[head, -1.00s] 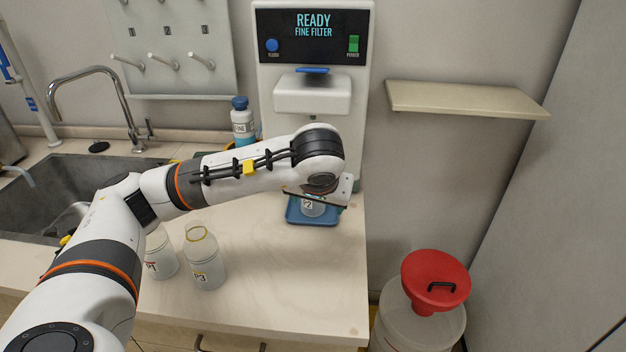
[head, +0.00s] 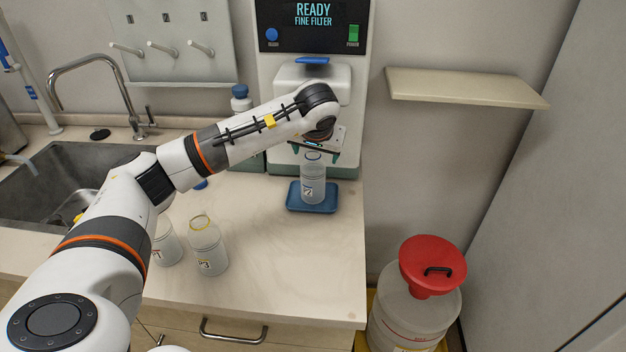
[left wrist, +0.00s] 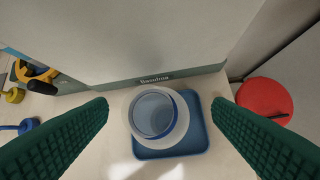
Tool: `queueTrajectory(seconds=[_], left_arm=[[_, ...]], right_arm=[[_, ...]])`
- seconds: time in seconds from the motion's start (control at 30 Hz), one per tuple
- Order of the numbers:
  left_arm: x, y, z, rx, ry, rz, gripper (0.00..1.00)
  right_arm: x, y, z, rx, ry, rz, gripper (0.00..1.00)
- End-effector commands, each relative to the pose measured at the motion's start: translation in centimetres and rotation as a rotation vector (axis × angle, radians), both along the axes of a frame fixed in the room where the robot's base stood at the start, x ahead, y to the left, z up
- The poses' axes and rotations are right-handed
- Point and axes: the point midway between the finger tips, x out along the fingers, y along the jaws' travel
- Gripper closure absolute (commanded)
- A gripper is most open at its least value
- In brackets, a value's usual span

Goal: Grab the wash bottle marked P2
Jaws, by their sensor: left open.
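The wash bottle (head: 313,182) is clear, with a small label near its base that reads as P2 in the earlier head view. My left gripper (head: 315,152) is open and empty above the bottle, pointing down. In the left wrist view the fingers (left wrist: 160,106) are spread to either side of the bottle's round open-looking top (left wrist: 153,113), with clear gaps. Blue tray (left wrist: 170,152) shows around it. My right gripper is not in view.
Two similar clear bottles stand on the left: one labelled P3 (head: 207,245), another (head: 166,246) partly behind my arm. A red-lidded container (head: 432,265) stands off the counter's right end. The counter front is clear.

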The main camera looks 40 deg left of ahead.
Motion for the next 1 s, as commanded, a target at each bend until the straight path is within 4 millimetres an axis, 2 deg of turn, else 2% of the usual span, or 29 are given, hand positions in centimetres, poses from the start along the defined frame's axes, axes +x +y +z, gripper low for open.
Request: queueTrajectory(seconds=[0.13,0.4,0.83,0.9,1.0], left_arm=[[0.8,0.6,-0.7,0.0,0.002,-0.001,0.26],[0.9,0.6,-1.0,0.0,-0.001,-0.001,0.26],[0.9,0.6,-1.0,-0.001,0.0,-0.001,0.96],[0.9,0.7,-0.9,-0.001,-0.002,0.0,1.0],[0.9,0.6,-0.9,-0.001,-0.003,0.0,1.0]], right_arm=[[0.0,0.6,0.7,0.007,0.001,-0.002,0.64],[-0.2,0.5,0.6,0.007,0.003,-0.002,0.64],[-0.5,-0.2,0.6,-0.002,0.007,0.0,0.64],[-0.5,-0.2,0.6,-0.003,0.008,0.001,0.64],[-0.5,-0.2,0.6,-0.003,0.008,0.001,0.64]])
